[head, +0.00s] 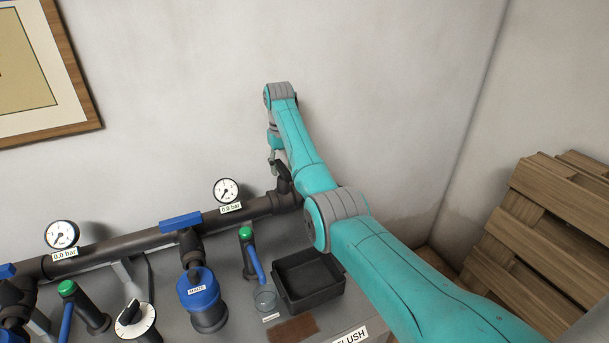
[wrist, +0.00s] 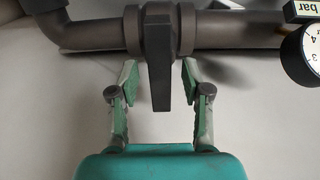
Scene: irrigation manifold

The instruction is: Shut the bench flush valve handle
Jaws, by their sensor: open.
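The flush valve handle is a flat dark lever (wrist: 159,80) on a dark valve body in the pipe. In the wrist view it lies across the line of the pipe, pointing toward my gripper. My gripper (wrist: 160,78) is open, with one finger on each side of the lever and a visible gap on both sides. In the head view, the dark handle (head: 284,179) shows at the right end of the pipe, and my gripper (head: 273,163) is close by it, partly hidden by my arm.
The dark pipe (head: 130,243) runs along the wall with two gauges (head: 227,190) reading 0.0 bar and blue lever handles (head: 181,221). Below are a blue-capped filter (head: 198,290), a green-topped valve (head: 246,235), a black tray (head: 308,281) and a glass. Pallets (head: 545,235) stand right.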

